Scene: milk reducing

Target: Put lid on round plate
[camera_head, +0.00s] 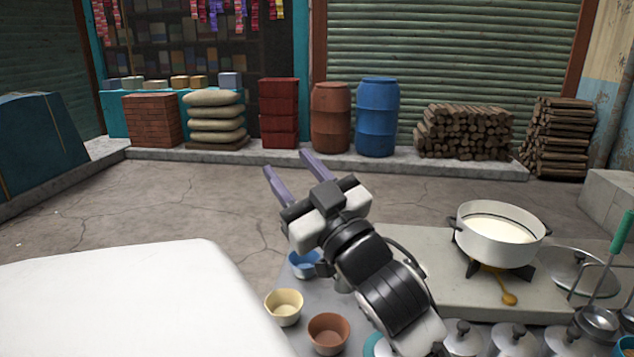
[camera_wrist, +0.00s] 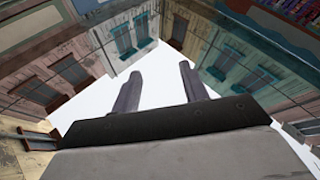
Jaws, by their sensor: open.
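My gripper (camera_head: 287,163) is raised over the near left end of the counter, its two purple-grey fingers apart and empty. In the wrist view the same open fingers (camera_wrist: 158,72) point up toward sky and building fronts. A round, shiny lid (camera_head: 578,268) with a small knob lies flat at the right of the counter, far from my gripper. I cannot tell whether a round plate is under it; I make out no separate plate. A white pot (camera_head: 498,235) of milk stands uncovered on a burner to the left of the lid.
A ladle (camera_head: 600,318) and a green-handled tool (camera_head: 622,232) are close to the lid. Several lidded metal pots (camera_head: 512,338) line the counter front. Blue (camera_head: 304,264), cream (camera_head: 284,306) and brown (camera_head: 328,333) bowls sit below my arm.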

